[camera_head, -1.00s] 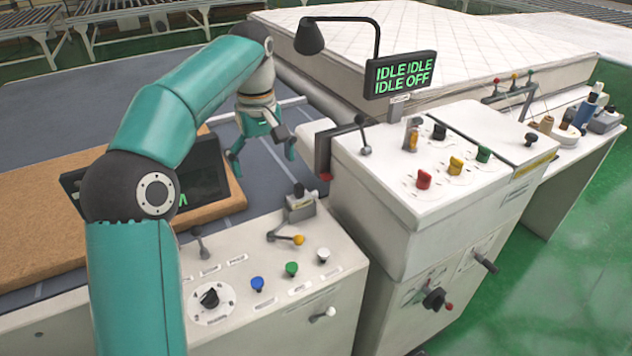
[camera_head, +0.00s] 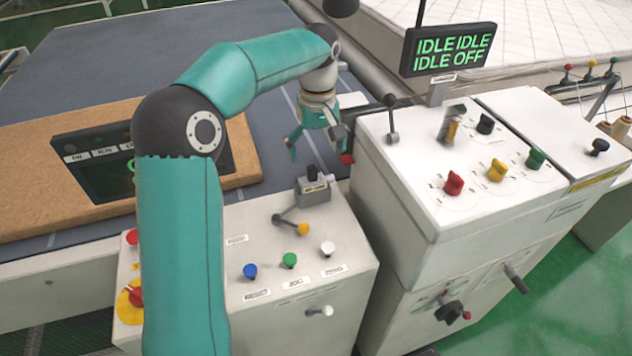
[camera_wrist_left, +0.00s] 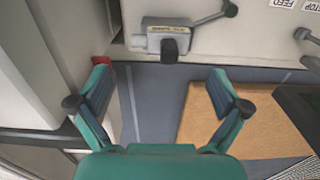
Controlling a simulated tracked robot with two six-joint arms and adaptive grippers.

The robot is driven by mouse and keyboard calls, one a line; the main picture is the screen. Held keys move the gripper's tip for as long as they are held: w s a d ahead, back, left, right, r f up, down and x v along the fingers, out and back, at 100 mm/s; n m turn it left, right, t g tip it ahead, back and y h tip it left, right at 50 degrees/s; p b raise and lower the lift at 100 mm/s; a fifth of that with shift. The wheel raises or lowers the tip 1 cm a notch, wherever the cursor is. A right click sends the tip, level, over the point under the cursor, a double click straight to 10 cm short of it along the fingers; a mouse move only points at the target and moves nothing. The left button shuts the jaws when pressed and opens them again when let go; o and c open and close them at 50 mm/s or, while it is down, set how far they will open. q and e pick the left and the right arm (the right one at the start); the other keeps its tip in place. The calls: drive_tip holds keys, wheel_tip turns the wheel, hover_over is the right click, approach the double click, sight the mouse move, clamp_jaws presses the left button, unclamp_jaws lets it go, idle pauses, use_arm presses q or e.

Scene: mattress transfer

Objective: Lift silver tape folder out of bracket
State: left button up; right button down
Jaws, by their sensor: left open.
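I cannot tell for sure which piece is the silver tape folder. My left gripper (camera_head: 314,146) points down beside this bracket, above the grey bed. In the left wrist view its fingers (camera_wrist_left: 160,82) are spread with nothing between them. My right gripper is out of view.
A brown board (camera_head: 40,200) lies left. The display (camera_head: 450,48) reads IDLE, IDLE, IDLE, OFF. Coloured knobs cover the machine top.

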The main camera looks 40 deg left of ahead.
sight(317, 171)
use_arm(q)
wheel_tip(317, 171, down, 3)
drive_tip(key=shift+r, duration=0.2)
drive_tip(key=shift+f+p, duration=0.5)
drive_tip(key=shift+f, duration=2.1)
drive_tip(key=c, duration=1.2)
drive_tip(key=shift+r, duration=0.15)
drive_tip(key=shift+w+a+r, duration=0.1)
drive_tip(key=shift+r, duration=0.35)
wheel_tip(317, 171, up, 19)
drive_tip(key=p, duration=0.1)
drive_tip(key=shift+p, duration=0.4)
